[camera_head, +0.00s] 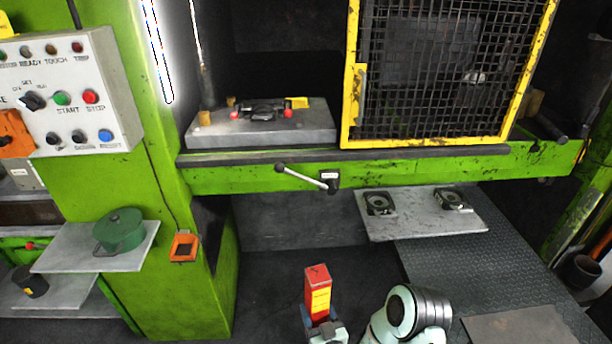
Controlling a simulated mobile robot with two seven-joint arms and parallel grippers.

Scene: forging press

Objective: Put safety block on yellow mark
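The safety block (318,284) is a red upright block with a yellow label on its front, low in the middle of the view. My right gripper (326,331) is around its lower part and appears shut on it; the fingertips are partly cut off by the bottom edge. My pale arm link with dark rings shows just to the right. A yellow patch (298,102), which looks like the yellow mark, is at the back right of the grey press bed (310,127). The block is in front of and well below the bed. My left gripper is not in view.
A yellow-framed mesh guard (353,100) covers the bed's right side; the left opening is clear. A lever (305,177) sticks out from the green front beam (420,170). A grey shelf (422,226) with two metal parts juts out below. A control panel (75,95) stands left.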

